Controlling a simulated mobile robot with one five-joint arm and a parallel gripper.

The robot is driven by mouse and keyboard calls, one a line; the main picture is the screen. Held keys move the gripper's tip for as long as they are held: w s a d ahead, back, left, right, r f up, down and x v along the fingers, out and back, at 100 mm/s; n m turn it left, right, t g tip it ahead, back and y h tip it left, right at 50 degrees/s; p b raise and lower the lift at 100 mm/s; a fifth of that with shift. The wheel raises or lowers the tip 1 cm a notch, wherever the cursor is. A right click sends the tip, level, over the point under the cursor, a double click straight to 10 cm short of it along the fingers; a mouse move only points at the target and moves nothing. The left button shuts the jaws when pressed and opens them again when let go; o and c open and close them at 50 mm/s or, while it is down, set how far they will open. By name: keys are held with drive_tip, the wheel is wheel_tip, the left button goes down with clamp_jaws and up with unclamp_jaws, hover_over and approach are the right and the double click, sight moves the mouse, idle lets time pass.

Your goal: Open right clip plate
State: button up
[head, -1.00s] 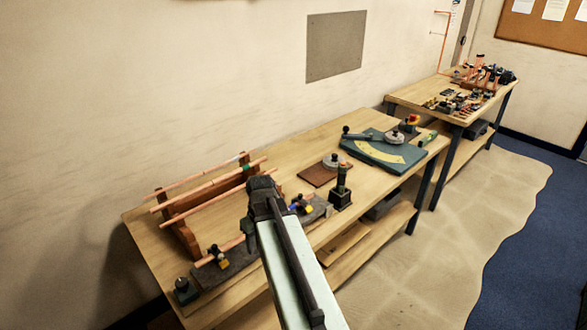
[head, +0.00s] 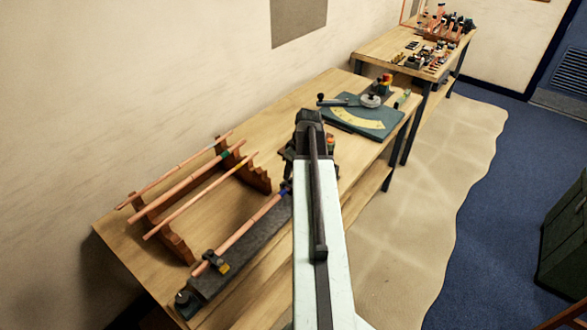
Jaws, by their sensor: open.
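A long dark fixture (head: 240,250) lies along the bench's front edge with a copper tube (head: 245,226) along it. A black clip with a yellow part (head: 216,262) sits near its left end. At its right end only a small blue part (head: 285,188) shows, beside my arm. The right clip plate is mostly hidden there, and I cannot tell whether it is open. My gripper (head: 309,122) is at the far end of my pale arm, seen from behind, over the bench's middle. It is open; its fingertips are not clear, and I see nothing held.
A wooden rack (head: 176,240) with several copper tubes stands behind the fixture. A green plate with a yellow scale (head: 362,118) lies farther right on the bench (head: 120,245). Dark parts of a stand show around my wrist. A second bench (head: 370,48) stands beyond.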

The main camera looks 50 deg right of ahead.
sight(286, 182)
drive_tip(key=b+x, duration=0.5)
drive_tip(key=x, duration=0.1)
drive_tip(key=shift+f, duration=0.15)
drive_tip(key=shift+s, duration=0.1)
clamp_jaws()
drive_tip(key=shift+w+r+g+p, duration=0.4)
drive_tip(key=shift+w+r+p, duration=0.05)
drive_tip(key=shift+w+p, duration=0.15)
drive_tip(key=shift+w+a+g, duration=0.1)
drive_tip(key=shift+w+g, duration=0.05)
drive_tip(key=shift+g, duration=0.15)
